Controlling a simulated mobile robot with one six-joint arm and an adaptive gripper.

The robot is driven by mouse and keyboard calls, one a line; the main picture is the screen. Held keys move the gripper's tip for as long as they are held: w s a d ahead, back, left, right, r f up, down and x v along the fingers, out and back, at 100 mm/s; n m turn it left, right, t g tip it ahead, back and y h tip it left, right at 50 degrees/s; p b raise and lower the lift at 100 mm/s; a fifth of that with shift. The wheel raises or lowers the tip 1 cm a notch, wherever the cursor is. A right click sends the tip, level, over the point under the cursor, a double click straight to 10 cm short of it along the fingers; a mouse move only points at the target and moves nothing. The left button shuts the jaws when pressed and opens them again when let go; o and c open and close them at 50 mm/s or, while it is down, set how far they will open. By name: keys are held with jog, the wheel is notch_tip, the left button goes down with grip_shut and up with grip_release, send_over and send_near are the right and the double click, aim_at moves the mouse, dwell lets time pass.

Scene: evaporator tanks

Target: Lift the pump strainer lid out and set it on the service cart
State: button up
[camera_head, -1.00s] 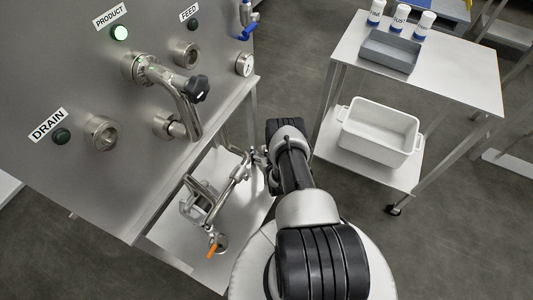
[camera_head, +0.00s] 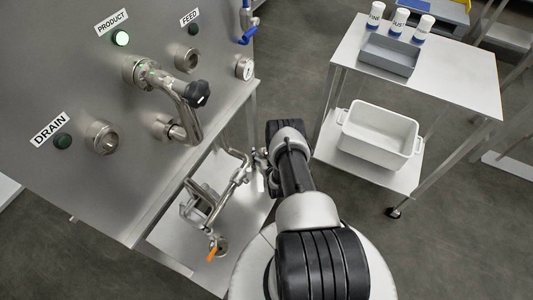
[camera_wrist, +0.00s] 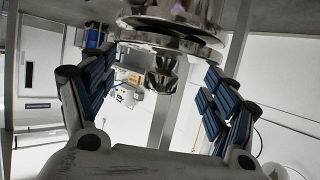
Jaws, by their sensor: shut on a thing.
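The strainer lid (camera_wrist: 172,42) is a shiny round metal disc at the top of the wrist view, with a polished knob (camera_wrist: 162,76) on it. Exact pad contact is hard to see. I cannot tell whether the lid is seated or free. In the head view my arm hides the gripper and the lid. The service cart (camera_head: 460,88) stands at the upper right, apart from my arm.
The cart top holds a grey tray (camera_head: 390,56) and white bottles (camera_head: 398,22) at its back left; its right part is bare. A white tub (camera_head: 380,135) sits on the lower shelf. The steel panel (camera_head: 60,90), pipes and an orange-handled valve (camera_head: 212,254) are at left.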

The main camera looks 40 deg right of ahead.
notch_tip(320, 180, up, 19)
jog(key=p, duration=0.7)
jog(key=shift+r, duration=0.15)
